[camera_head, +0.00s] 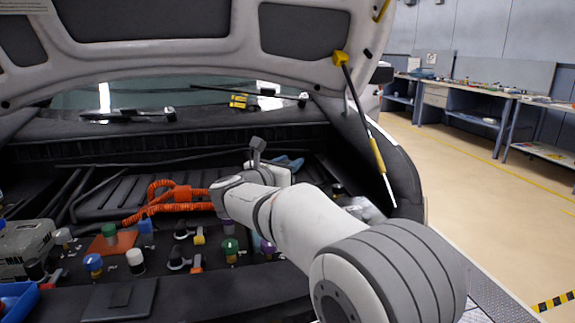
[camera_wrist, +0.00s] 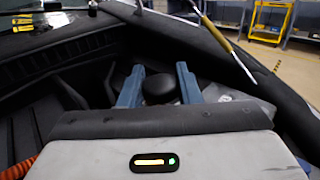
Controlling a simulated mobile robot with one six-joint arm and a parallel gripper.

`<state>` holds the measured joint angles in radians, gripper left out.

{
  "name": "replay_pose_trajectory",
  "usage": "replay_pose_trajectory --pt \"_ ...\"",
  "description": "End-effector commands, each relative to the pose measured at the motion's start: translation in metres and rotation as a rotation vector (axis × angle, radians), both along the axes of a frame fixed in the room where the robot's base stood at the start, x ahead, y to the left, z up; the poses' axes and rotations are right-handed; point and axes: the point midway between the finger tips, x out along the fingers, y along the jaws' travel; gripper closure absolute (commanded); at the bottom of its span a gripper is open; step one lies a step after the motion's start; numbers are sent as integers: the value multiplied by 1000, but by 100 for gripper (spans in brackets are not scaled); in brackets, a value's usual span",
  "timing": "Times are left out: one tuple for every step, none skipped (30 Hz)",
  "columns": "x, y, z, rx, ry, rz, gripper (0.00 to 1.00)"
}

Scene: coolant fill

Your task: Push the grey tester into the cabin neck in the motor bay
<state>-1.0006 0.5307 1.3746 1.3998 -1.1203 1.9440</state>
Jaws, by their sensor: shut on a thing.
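My gripper (camera_wrist: 159,78) shows in the wrist view as two blue fingers, one each side of a dark, rounded thing (camera_wrist: 158,90). I take this for the top of the grey tester, held between the fingers; its lower part is hidden. In the head view my gripper (camera_head: 289,163) is over the right rear part of the motor bay, partly behind my wrist, and the tester cannot be made out there. I cannot pick out the cabin neck in either view; whether the tester touches it cannot be told.
Orange hoses (camera_head: 165,200) lie left of my wrist. Several coloured caps, such as a green one (camera_head: 230,246) and a blue one (camera_head: 93,263), stand at the front. A hood strut (camera_head: 365,125) rises at the right. A grey unit (camera_head: 27,247) stands at the left.

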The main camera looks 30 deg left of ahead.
Motion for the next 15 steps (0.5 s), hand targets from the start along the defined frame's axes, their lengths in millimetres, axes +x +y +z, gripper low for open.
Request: replay_pose_trajectory --pt "0 0 -1 2 -2 0 100" --pt "0 0 -1 2 -2 0 100" --pt "0 0 -2 2 -2 0 100" --pt "0 0 -3 2 -2 0 100" --pt "0 0 -3 2 -2 0 100" --pt "0 0 -4 2 -2 0 100" --pt "0 0 -5 2 -2 0 100" --pt "0 0 -5 2 -2 0 100" --pt "0 0 -6 2 -2 0 100" --pt "0 0 -6 2 -2 0 100" --pt "0 0 -7 2 -2 0 100" --pt "0 0 -8 2 -2 0 100" --pt "0 0 -8 2 -2 0 100" --pt "0 0 -9 2 -2 0 100" --pt "0 0 -9 2 -2 0 100"
